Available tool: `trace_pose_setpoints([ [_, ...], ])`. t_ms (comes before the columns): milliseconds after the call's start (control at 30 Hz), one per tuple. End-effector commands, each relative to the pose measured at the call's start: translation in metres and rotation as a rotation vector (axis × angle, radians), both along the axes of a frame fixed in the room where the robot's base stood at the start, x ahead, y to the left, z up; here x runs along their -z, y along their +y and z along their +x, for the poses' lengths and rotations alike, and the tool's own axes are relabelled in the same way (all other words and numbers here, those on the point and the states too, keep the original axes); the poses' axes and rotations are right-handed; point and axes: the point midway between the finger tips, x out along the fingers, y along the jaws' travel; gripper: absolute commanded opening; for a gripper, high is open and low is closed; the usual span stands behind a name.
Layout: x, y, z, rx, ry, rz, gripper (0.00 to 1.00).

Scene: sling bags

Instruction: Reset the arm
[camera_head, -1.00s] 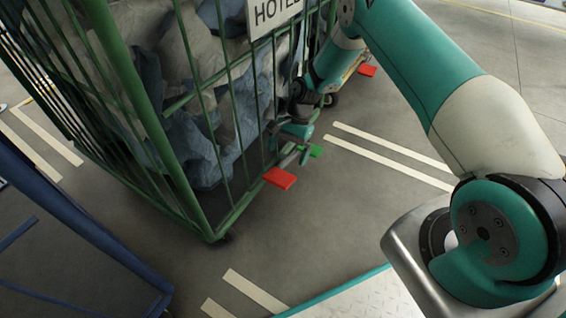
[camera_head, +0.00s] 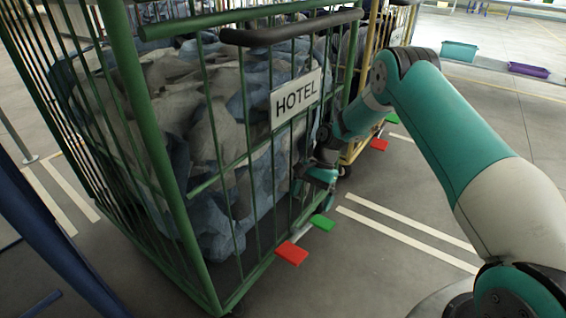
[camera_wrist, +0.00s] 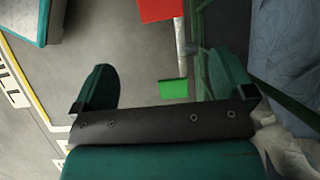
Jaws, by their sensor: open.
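My arm (camera_head: 470,140) reaches from the right toward a green cage cart. My gripper (camera_head: 312,183) hangs beside the cart's lower front bars, above a red pedal (camera_head: 291,253) and a green pedal (camera_head: 323,223). In the wrist view my gripper (camera_wrist: 163,75) has its two fingers wide apart with nothing between them. The green pedal (camera_wrist: 173,88) and red pedal (camera_wrist: 160,8) lie below and beyond the fingers. Whether a finger touches the cart's bars cannot be told.
The green cart (camera_head: 185,230), full of grey and blue bags (camera_head: 210,130), carries a HOTEL sign (camera_head: 297,97). A yellow cart (camera_head: 362,145) stands behind it. A blue frame (camera_head: 50,240) is at left. Teal (camera_head: 458,51) and purple (camera_head: 528,69) bins sit far right. Floor at right is open.

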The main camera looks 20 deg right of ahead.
Motion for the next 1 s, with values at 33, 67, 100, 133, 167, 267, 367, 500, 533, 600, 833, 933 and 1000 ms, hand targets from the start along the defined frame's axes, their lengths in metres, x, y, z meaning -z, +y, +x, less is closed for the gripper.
trace_pose_setpoints([
  [33, 0.000, 0.000, 0.000, 0.000, 0.000, 0.000, 1.00],
  [67, 0.000, 0.000, 0.000, 0.000, 0.000, 0.000, 1.00],
  [100, -0.001, 0.000, 0.000, -0.001, -0.003, -0.001, 1.00],
  [133, -0.003, 0.000, 0.000, -0.004, -0.007, -0.001, 1.00],
  [167, -0.006, 0.001, 0.000, -0.009, -0.013, -0.002, 1.00],
  [267, -0.024, 0.002, -0.001, -0.041, -0.055, -0.006, 1.00],
  [367, -0.053, 0.005, -0.007, -0.099, -0.127, -0.018, 1.00],
  [500, -0.104, 0.008, -0.027, -0.223, -0.260, -0.052, 1.00],
  [533, -0.116, 0.008, -0.033, -0.258, -0.293, -0.062, 1.00],
  [600, -0.142, 0.008, -0.052, -0.340, -0.369, -0.095, 1.00],
  [833, -0.202, -0.001, -0.127, -0.628, -0.568, -0.220, 1.00],
  [933, -0.216, -0.008, -0.159, -0.742, -0.626, -0.275, 1.00],
  [1000, -0.223, -0.013, -0.180, -0.817, -0.660, -0.314, 1.00],
])
